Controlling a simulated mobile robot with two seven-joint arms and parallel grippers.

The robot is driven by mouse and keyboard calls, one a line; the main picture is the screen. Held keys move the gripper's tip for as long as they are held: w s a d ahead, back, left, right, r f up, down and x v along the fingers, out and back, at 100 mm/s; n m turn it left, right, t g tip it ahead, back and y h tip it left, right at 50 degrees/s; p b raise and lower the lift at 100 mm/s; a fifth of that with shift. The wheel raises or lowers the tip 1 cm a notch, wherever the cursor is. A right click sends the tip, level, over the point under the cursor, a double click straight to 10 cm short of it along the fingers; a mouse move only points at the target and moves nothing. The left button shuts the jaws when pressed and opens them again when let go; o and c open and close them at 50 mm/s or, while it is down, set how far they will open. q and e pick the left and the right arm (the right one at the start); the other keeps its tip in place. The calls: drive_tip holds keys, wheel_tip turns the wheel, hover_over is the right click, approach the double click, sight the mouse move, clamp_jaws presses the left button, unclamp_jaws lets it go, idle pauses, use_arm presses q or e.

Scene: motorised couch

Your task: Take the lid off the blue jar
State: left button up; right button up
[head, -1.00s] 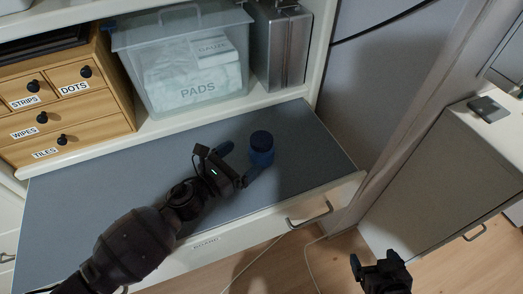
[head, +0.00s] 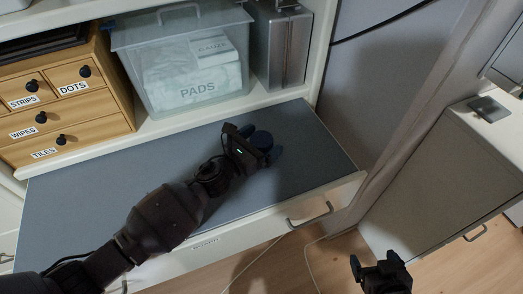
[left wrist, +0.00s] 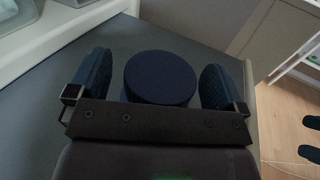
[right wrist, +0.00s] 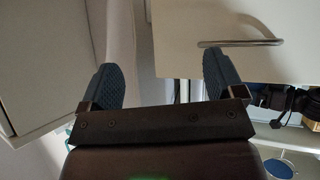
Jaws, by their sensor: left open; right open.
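The blue jar with its dark blue round lid (head: 262,140) stands upright on the grey shelf surface (head: 100,200), towards its right end. In the left wrist view the lid (left wrist: 160,77) sits between the two fingers, with a small gap on each side. My left gripper (head: 256,143) is open around the jar; the jar's body is mostly hidden by the gripper and lid. My right gripper (head: 378,264) is open and empty, low over the floor at the bottom right. The right wrist view shows its spread fingers (right wrist: 163,82).
Behind the jar stand a clear bin (head: 190,70) labelled PADS and a metal case (head: 281,48). A wooden drawer box (head: 60,108) is at the left. A drawer handle (head: 310,214) is on the front edge. A white cabinet (head: 440,180) stands at the right.

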use_arm(q)
drive_tip(key=c, duration=1)
drive_tip(key=shift+r, duration=0.15)
